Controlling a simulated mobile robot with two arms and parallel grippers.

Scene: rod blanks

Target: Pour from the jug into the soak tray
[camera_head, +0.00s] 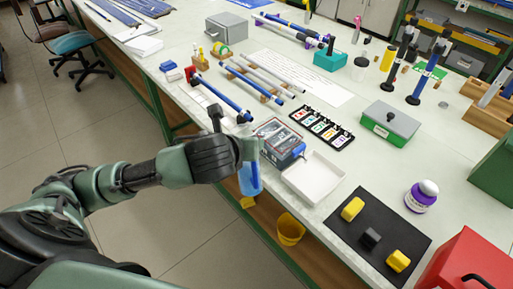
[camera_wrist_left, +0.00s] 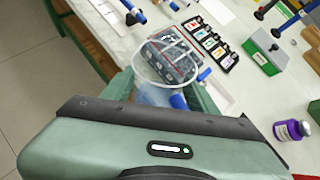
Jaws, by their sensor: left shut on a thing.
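My left gripper (camera_head: 243,152) is shut on the jug (camera_head: 250,180), a clear vessel with blue in its lower part. It holds the jug just off the table's front edge, left of the soak tray. In the left wrist view the jug's clear round rim (camera_wrist_left: 166,62) shows beyond the gripper body, which hides part of the jug. The soak tray (camera_head: 314,178) is a shallow white tray near the table's front edge, apart from the jug. No stream of liquid shows. My right gripper is not in view.
A dark grey box (camera_head: 279,141) with a blue item (camera_head: 298,150) at its corner stands between the jug and the tray's back. A black mat (camera_head: 362,213) with yellow and black blocks lies right of the tray. A purple-labelled bottle (camera_head: 421,196) stands behind the mat.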

